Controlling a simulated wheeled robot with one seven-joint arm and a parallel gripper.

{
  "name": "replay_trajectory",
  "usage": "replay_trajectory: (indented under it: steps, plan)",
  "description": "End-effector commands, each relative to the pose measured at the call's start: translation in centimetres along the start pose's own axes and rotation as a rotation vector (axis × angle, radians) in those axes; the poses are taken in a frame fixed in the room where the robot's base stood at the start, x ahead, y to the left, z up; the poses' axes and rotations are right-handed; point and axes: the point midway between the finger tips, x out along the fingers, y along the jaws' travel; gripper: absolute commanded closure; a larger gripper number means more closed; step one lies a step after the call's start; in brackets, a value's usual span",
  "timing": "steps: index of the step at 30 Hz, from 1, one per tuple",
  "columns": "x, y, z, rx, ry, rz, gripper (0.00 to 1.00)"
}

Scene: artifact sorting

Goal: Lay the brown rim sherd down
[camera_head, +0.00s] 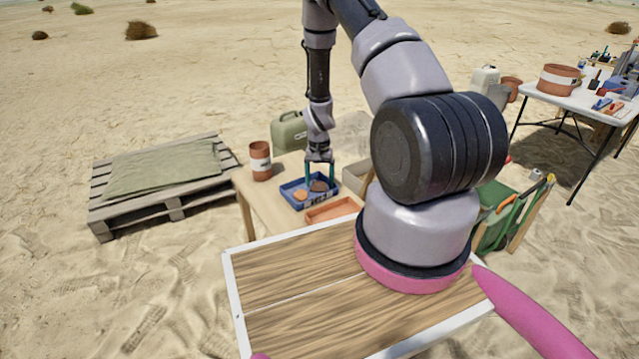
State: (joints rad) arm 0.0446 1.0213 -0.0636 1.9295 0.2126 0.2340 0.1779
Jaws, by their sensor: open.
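My gripper (320,178) points straight down over the right part of a blue tray (293,184). Its two teal fingers are open. A dark brown sherd (319,186) lies in the tray, low between the fingertips; whether a finger touches it is too small to tell. A lighter orange-brown sherd (300,195) lies to its left in the same tray. The tray has white marking on its front wall and sits on a small wooden table (249,197).
A terracotta-coloured tray (332,209) lies in front of the blue tray. A brown banded pot (260,161) stands to the left and a green canister (289,131) behind. A pale box (357,176) is at the right, partly behind my arm. A pallet with a sack (163,170) lies left.

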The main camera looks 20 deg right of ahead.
Motion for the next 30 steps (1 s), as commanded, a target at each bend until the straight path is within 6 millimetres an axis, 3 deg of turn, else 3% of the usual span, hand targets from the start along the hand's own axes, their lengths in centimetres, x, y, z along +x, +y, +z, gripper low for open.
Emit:
replay_trajectory:
  steps: [13,26,29,30]
  plan:
    - [-9.1,0.0,-0.1,-0.001,0.004,-0.001,0.15]
    - [-12.1,-0.2,-0.1,-0.002,0.008,-0.008,0.15]
    - [-15.1,-0.7,0.0,-0.006,0.026,-0.033,0.15]
    - [-16.9,-1.0,0.1,-0.009,0.039,-0.048,0.15]
